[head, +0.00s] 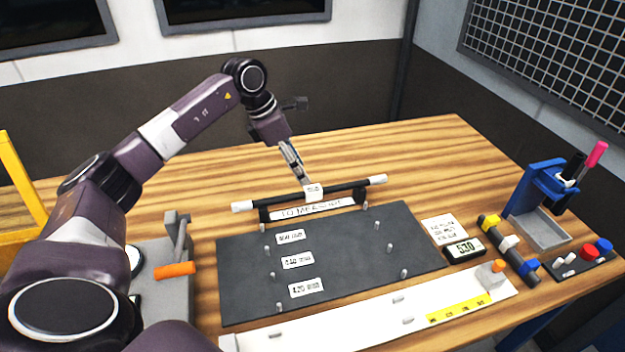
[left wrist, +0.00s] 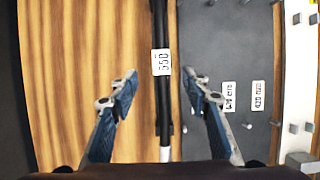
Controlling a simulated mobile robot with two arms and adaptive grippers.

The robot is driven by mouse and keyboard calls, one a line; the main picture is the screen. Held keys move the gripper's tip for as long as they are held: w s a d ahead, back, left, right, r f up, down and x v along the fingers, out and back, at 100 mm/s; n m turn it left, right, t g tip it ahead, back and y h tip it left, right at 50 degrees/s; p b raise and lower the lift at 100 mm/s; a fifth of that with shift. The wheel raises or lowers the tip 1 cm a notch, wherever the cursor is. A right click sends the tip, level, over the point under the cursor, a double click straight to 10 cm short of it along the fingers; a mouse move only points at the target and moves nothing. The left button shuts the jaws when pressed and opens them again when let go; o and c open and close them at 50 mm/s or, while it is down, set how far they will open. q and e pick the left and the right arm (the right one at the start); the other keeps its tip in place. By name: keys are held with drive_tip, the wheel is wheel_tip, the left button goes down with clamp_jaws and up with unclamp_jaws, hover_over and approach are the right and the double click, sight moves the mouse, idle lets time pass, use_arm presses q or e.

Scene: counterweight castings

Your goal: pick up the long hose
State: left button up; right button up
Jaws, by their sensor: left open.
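The long hose (head: 345,187) is a black tube with white ends and a white tag at its middle. It lies across a low black rack with a sign reading "TO MEASURE" (head: 312,209), behind the dark board. My left gripper (head: 299,178) is above the hose near its tag, pointing down. In the left wrist view, the open fingers of the gripper (left wrist: 160,82) stand on either side of the hose (left wrist: 163,105), with the tag, seemingly "550", between them. Whether the fingers are down at hose height I cannot tell. My right gripper is not in view.
The dark board (head: 345,255) with short pegs and number labels lies in front of the rack. A white strip (head: 370,315) lies nearer. A display reading 530 (head: 464,249), a banded tube (head: 508,248) and a blue holder (head: 540,185) stand right. The wood behind the rack is clear.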

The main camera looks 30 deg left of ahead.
sight(313, 188)
use_arm(q)
drive_tip(key=shift+w+d+f+p, duration=0.1)
drive_tip(key=shift+d+f+p, duration=0.3)
drive_tip(key=shift+f, duration=0.35)
drive_tip(key=shift+w+d+f+p, duration=0.1)
drive_tip(key=shift+d+f+p, duration=0.15)
drive_tip(key=shift+f+p, duration=0.1)
drive_tip(key=p+x, duration=0.1)
drive_tip(key=x, duration=0.2)
drive_tip(key=shift+w+f+p, duration=0.25)
drive_tip(key=shift+p, duration=0.1)
drive_tip(key=shift+w+f, duration=0.15)
drive_tip(key=shift+f, duration=0.2)
drive_tip(key=shift+d+f, duration=0.1)
drive_tip(key=shift+f, duration=0.05)
drive_tip(key=c, duration=1)
drive_tip(key=shift+w, duration=0.1)
drive_tip(key=shift+c, duration=0.6)
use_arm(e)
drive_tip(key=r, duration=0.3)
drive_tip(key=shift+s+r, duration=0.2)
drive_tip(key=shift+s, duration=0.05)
